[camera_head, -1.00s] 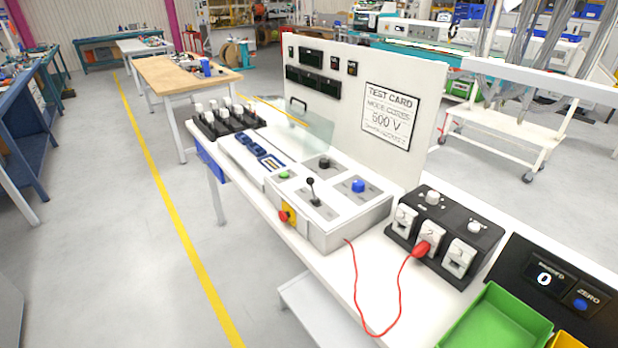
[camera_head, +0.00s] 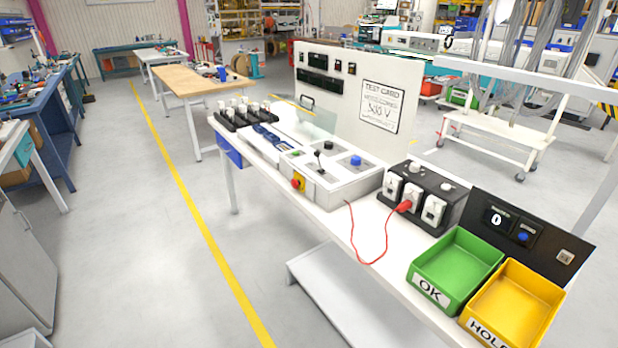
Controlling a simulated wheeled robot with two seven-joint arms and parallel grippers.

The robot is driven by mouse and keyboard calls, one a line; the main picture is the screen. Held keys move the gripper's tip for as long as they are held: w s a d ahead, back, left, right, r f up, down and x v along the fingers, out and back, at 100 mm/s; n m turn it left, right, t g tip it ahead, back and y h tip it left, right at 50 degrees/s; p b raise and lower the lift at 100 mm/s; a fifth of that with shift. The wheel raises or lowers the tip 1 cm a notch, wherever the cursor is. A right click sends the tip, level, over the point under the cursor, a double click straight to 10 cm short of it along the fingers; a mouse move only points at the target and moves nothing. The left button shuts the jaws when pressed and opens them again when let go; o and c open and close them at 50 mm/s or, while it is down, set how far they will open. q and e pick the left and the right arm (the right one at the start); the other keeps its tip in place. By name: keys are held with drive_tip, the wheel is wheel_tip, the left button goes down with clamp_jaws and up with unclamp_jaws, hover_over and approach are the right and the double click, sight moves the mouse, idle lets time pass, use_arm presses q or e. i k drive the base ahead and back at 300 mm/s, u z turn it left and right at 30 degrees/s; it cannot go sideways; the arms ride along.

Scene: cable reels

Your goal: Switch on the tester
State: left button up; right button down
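The tester is on the white bench (camera_head: 340,225). Its pale control box (camera_head: 345,188) carries a black lever (camera_head: 319,162), a blue knob (camera_head: 355,160), a black knob (camera_head: 328,145), a green button (camera_head: 296,153) and a red knob on a yellow plate (camera_head: 297,184). Behind it stands a white upright panel (camera_head: 345,85) with dark displays, small switches and a test card (camera_head: 380,106) that reads 500 V. Neither gripper is in view.
A green OK bin (camera_head: 455,265) and a yellow HOLD bin (camera_head: 515,305) stand at the bench's right end, before a dark counter panel (camera_head: 500,222) showing 0. A clear guard and black clamps (camera_head: 250,115) are at the far left end. The floor left of the bench is open.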

sight(317, 153)
drive_tip(key=k, duration=0.45)
drive_tip(key=u, duration=0.75)
drive_tip(key=i, duration=0.65)
drive_tip(key=u, duration=0.8)
drive_tip(key=i, duration=1.7)
drive_tip(key=z, duration=1.25)
drive_tip(key=i, duration=0.3)
drive_tip(key=z, duration=0.25)
